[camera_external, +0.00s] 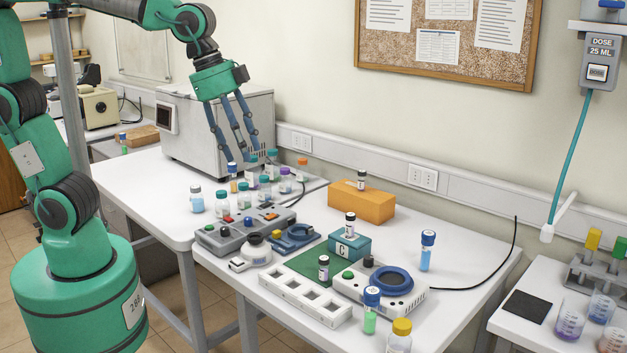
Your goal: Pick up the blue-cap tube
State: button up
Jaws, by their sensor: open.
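Several tubes with blue caps are in view. One blue-cap tube with orange contents (232,178) stands upright among small vials on the back table, just below my gripper's fingers. A blue-cap tube with blue contents (426,252) stands at the right of the front table. A blue-cap tube with green contents (370,311) stands near the front edge. Another small blue-cap tube (123,143) is far back on the left. My gripper (238,156) is open and points down over the vial group. Whether a fingertip touches a cap I cannot tell.
A grey metal box (236,119) stands behind my gripper. An orange block (361,204), a teal block (349,247) and grey devices (245,229) fill the front table.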

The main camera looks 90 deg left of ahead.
jog(key=w+d+f+m+g, duration=0.1)
jog(key=w+d+f+m, duration=0.15)
jog(key=w, duration=0.25)
jog(key=w+d+f+m, duration=0.1)
jog(key=w+m, duration=0.2)
jog(key=w, duration=0.3)
jog(key=m+g+p, duration=0.2)
jog(key=m+g, duration=0.1)
jog(key=m, duration=0.8)
send_over(373, 290)
notch_tip(373, 290, down, 20)
jog(key=shift+a+f, duration=0.1)
jog(key=shift+a, duration=0.05)
jog(key=shift+w+f, duration=0.1)
jog(key=shift+f, duration=0.15)
jog(key=shift+b, duration=0.3)
jog(key=shift+f+b, duration=0.45)
jog(key=shift+f, duration=3.8)
